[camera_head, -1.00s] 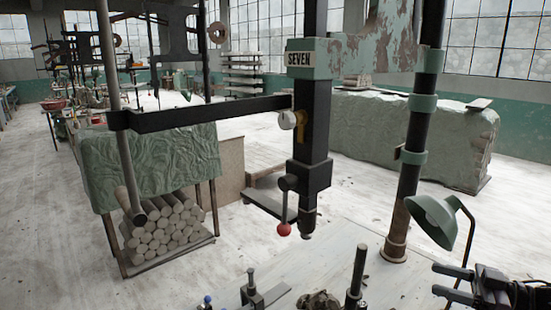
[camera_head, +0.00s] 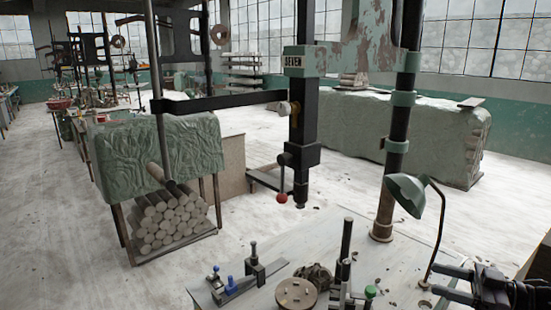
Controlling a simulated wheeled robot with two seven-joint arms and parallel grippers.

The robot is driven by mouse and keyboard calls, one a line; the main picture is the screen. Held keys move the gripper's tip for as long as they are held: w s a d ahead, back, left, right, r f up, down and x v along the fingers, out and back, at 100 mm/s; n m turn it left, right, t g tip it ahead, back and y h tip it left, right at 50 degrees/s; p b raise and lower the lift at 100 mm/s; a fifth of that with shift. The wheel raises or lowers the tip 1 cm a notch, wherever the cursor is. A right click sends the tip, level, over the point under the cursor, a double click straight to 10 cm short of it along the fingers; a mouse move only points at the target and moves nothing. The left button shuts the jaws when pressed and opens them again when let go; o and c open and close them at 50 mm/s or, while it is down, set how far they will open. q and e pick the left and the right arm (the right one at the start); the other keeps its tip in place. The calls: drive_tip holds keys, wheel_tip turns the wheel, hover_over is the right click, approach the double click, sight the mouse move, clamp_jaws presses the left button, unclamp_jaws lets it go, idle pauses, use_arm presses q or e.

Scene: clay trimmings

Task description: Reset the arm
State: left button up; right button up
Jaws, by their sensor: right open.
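My right gripper (camera_head: 452,282) shows at the lower right edge of the head view. Its two dark fingers point left and stand apart, with nothing between them. It is near the right side of the white worktable (camera_head: 390,262), beside the foot of a green lamp. My left gripper is not in view. On the table lie a lumpy dark clay piece (camera_head: 314,276) and a round tan disc with holes (camera_head: 296,294).
A green lamp (camera_head: 405,193) and a dark post (camera_head: 399,150) rise close to my right gripper. Small blue-topped tools (camera_head: 231,284), a black rod (camera_head: 345,245) and a green-topped item (camera_head: 371,292) crowd the table front.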

drive_tip(key=a+f+m+t+h, duration=0.3)
drive_tip(key=a+f+h, duration=0.6)
drive_tip(key=a+f, duration=0.75)
drive_tip(key=s+f+m+g+h, duration=0.2)
drive_tip(key=s+m+g+h, duration=0.55)
drive_tip(key=s, duration=1.45)
wheel_tip(320, 180, down, 42)
drive_tip(key=s+g+b, duration=0.1)
drive_tip(key=g+b, duration=0.1)
drive_tip(key=b, duration=1)
use_arm(q)
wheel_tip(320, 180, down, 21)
drive_tip(key=b, duration=0.9)
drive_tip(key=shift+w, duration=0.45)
use_arm(e)
drive_tip(key=s+d+f, duration=0.2)
drive_tip(key=s+f, duration=0.8)
drive_tip(key=f, duration=0.3)
drive_tip(key=s+d+f, duration=0.2)
drive_tip(key=s+f, duration=0.7)
drive_tip(key=f, duration=0.4)
drive_tip(key=shift+s+d+f+g+y, duration=0.15)
drive_tip(key=shift+s+f+g+y, duration=0.2)
drive_tip(key=shift+f+g, duration=0.1)
